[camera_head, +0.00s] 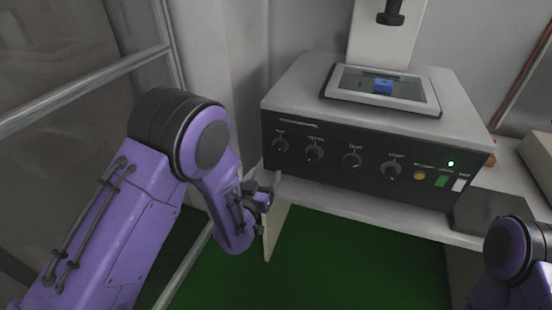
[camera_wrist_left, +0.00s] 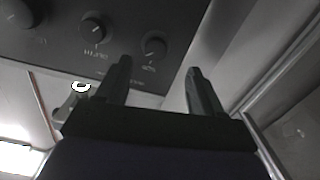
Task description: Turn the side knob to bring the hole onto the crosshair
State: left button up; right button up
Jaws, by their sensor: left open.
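A grey machine (camera_head: 290,88) with a dark front panel (camera_head: 335,165) stands on the bench. A framed window (camera_head: 343,92) on its top shows a small blue piece (camera_head: 383,86); a hole or crosshair is too small to tell. A small orange part (camera_head: 491,160) shows at the machine's right side; I cannot tell whether it is the side knob. My left gripper (camera_head: 266,195) is open and empty, near the panel's lower left corner. In the left wrist view its two fingers (camera_wrist_left: 157,75) are apart, with panel knobs (camera_wrist_left: 153,46) beyond them. My right gripper is out of view.
A dark grey box (camera_head: 485,212) sits at the bench's right. A metal rail (camera_head: 85,87) runs at left.

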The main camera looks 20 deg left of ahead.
aim_at(277, 152)
pick_arm(q)
jog(key=w, duration=0.3)
jog(key=w+p, duration=0.1)
jog(key=w, duration=0.2)
jog(key=w+r+p, duration=0.1)
jog(key=w, duration=0.2)
jog(key=shift+w+d, duration=0.25)
jog(key=shift+d, duration=0.05)
jog(key=shift+w, duration=0.6)
jog(key=c, duration=1.1)
